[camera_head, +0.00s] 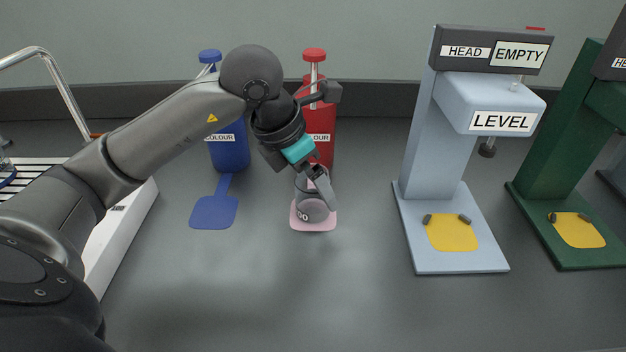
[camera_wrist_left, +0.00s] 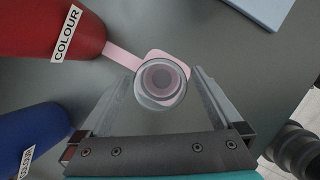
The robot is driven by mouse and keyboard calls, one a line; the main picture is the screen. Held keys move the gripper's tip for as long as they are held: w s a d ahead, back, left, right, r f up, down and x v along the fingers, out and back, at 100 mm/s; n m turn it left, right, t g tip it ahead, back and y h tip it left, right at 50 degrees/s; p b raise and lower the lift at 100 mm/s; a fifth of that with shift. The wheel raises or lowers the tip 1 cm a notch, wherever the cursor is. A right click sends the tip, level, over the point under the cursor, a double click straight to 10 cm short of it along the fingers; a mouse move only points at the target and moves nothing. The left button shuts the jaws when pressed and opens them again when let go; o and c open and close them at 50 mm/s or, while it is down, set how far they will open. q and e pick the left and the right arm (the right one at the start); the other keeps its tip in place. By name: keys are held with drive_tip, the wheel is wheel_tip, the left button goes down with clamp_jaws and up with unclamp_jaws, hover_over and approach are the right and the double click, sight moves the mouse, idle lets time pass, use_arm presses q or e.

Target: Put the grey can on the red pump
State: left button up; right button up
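The grey can (camera_head: 311,208), see-through with dark lettering, stands at the pink pad of the red pump (camera_head: 322,127). In the left wrist view the can (camera_wrist_left: 161,80) is seen from above over the pink pad (camera_wrist_left: 122,56). My left gripper (camera_head: 318,190) points down at the can, one finger on each side of it. The fingers lie close along the can's sides; whether they press on it I cannot tell. The gripper partly hides the can, and my arm partly hides the red pump. My right gripper is not in view.
A blue pump (camera_head: 229,147) with a blue pad (camera_head: 214,212) stands to the left. A light blue seamer (camera_head: 437,150) and a green seamer (camera_head: 565,150) stand to the right. A white tray (camera_head: 125,225) is partly behind my arm. The front middle of the counter is clear.

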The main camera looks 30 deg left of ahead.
use_arm(q)
drive_tip(key=shift+r, duration=0.2)
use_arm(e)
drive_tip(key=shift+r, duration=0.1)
use_arm(q)
drive_tip(key=p+v, duration=0.3)
drive_tip(key=v, duration=0.9)
drive_tip(key=shift+p, duration=0.35)
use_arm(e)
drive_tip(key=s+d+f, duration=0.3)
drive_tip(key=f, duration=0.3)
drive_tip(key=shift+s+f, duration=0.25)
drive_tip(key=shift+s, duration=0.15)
